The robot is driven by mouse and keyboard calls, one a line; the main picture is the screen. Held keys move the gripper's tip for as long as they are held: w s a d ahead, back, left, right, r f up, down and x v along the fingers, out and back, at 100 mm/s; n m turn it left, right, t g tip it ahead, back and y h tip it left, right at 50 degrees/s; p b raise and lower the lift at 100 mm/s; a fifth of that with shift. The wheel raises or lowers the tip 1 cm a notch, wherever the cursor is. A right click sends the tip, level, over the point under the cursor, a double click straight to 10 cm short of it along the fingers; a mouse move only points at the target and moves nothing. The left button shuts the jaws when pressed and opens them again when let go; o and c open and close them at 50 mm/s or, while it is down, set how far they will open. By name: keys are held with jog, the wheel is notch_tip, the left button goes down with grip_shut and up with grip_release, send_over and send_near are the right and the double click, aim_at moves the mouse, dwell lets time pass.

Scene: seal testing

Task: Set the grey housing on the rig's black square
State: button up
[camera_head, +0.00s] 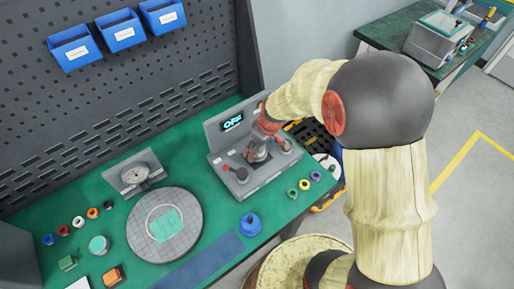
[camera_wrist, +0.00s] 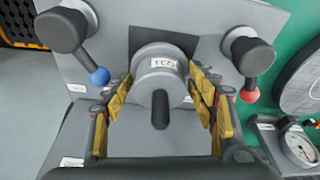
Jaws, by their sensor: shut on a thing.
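The grey housing (camera_wrist: 160,66), a round part with a white label and a dark stub, is between the yellow-padded fingers of my gripper (camera_wrist: 163,92) in the wrist view. The fingers are shut on its sides. The rig's black square (camera_wrist: 143,36) shows beyond and around the housing's upper edge; the housing hides the rest of it. I cannot tell whether the housing touches the square. In the head view my gripper (camera_head: 258,148) is over the grey rig (camera_head: 248,193), and the housing is mostly hidden there.
A blue-knobbed lever (camera_wrist: 98,75) and a red-knobbed lever (camera_wrist: 249,95) flank the housing closely. The rig's display (camera_head: 232,122) reads OFF. A round grey plate (camera_head: 142,240), a gauge (camera_head: 138,174) and a blue part (camera_head: 250,224) stand to the left and front on the green bench.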

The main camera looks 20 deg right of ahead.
jog(key=shift+f+b, duration=0.3)
jog(key=o, duration=1.8)
jog(key=shift+o, duration=0.2)
jog(key=shift+s, duration=0.1)
jog(key=shift+r+p, duration=1.55)
jog(key=shift+r, duration=1)
